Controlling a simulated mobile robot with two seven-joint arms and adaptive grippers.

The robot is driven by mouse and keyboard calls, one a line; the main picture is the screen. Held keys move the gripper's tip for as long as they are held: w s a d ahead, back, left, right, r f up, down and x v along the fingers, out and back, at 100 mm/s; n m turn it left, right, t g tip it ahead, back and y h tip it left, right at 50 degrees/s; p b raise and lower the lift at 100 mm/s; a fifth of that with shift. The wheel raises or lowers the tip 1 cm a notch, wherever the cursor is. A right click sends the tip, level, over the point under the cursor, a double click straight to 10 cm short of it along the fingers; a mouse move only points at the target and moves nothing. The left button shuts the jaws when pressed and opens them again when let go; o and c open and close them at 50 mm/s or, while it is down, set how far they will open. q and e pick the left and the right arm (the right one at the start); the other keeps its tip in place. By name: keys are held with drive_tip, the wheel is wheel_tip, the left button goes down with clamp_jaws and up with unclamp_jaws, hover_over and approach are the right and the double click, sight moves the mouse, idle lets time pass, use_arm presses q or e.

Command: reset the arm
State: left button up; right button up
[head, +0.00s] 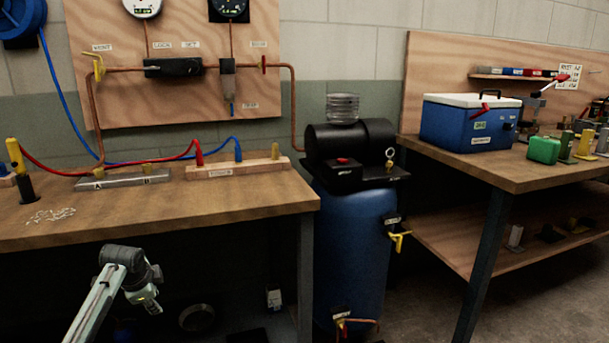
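My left arm comes in from the lower left, and my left gripper (146,296) is at its end, low in front of the left workbench (160,206) and below the bench top. The gripper is small and dark here, and I cannot tell whether its fingers are open or shut. I see nothing clearly held in it. My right arm and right gripper do not show in the head view.
A blue compressor tank (350,245) stands between the left bench and the right bench (520,172). A blue cooler (470,125) and a green box (543,150) sit on the right bench. A panel with gauges (190,60) hangs above the left bench, with red and blue hoses below.

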use_arm(q)
drive_tip(key=w+a+r+n+t+y, duration=0.25)
drive_tip(key=w+r+n+t, duration=0.25)
drive_tip(key=w+r+n, duration=0.5)
drive_tip(key=s+d+f+g+h, duration=0.1)
drive_tip(key=s+d+f+g, duration=0.15)
drive_tip(key=s+f, duration=0.9)
drive_tip(key=s+d+f+g+h, duration=0.1)
drive_tip(key=s+d+f, duration=0.2)
drive_tip(key=s+f, duration=0.9)
drive_tip(key=s+d+f+g, duration=0.1)
drive_tip(key=s+d+f, duration=0.1)
drive_tip(key=s+f, duration=0.4)
drive_tip(key=s+d+f+g, duration=0.2)
drive_tip(key=s+f, duration=0.5)
drive_tip(key=s, duration=0.6)
drive_tip(key=s+d+f+g+h, duration=0.1)
drive_tip(key=s+d+f+g, duration=0.1)
drive_tip(key=s+f, duration=0.5)
drive_tip(key=s, duration=0.2)
drive_tip(key=shift+s+d, duration=0.2)
drive_tip(key=shift+s, duration=0.1)
